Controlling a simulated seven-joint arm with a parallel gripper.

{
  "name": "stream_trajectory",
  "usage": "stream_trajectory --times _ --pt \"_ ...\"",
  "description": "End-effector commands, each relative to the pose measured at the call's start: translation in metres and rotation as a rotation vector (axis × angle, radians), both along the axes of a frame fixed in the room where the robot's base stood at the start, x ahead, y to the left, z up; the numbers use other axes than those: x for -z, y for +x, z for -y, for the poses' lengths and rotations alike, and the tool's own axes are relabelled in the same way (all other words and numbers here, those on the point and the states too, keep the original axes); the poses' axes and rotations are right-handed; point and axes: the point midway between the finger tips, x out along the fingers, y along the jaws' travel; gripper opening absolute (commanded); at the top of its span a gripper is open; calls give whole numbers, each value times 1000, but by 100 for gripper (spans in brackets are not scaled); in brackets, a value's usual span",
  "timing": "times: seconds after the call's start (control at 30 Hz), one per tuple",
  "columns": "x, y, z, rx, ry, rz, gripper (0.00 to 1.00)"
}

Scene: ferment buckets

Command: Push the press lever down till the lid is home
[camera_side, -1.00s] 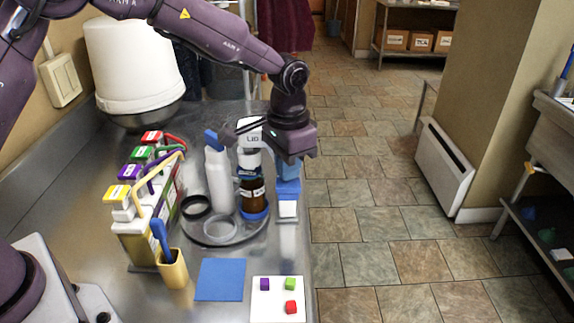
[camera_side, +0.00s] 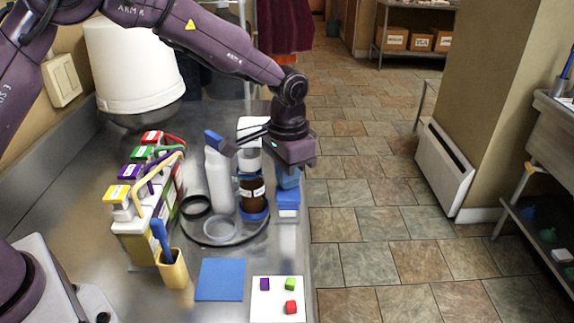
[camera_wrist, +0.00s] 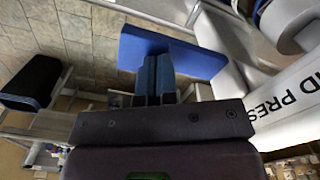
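A white press (camera_side: 252,128) stands at the bench's right edge; part of its lettering, ending in "PRESS", shows on a white surface in the wrist view (camera_wrist: 290,103). A flat blue pad (camera_side: 288,198), apparently the lever's end, sits under my gripper (camera_side: 288,178) in the side view. In the wrist view the blue pad (camera_wrist: 205,60) lies just beyond my fingertips (camera_wrist: 154,72), which are together with nothing visible between them. Contact with the pad looks likely but is not clear.
A white bottle (camera_side: 218,180) stands on a round tray (camera_side: 208,240) left of the jar. Coloured cartons (camera_side: 140,235), a cup with a blue tool (camera_side: 173,270), a blue mat (camera_side: 221,280) and a white card with cubes (camera_side: 277,306) lie nearer. Open floor is to the right.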

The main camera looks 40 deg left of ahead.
Motion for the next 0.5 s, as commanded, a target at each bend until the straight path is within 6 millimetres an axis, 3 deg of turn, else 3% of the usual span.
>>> stream_trajectory --times 0.5 --pt "5 0 -1 -1 1 0 0"
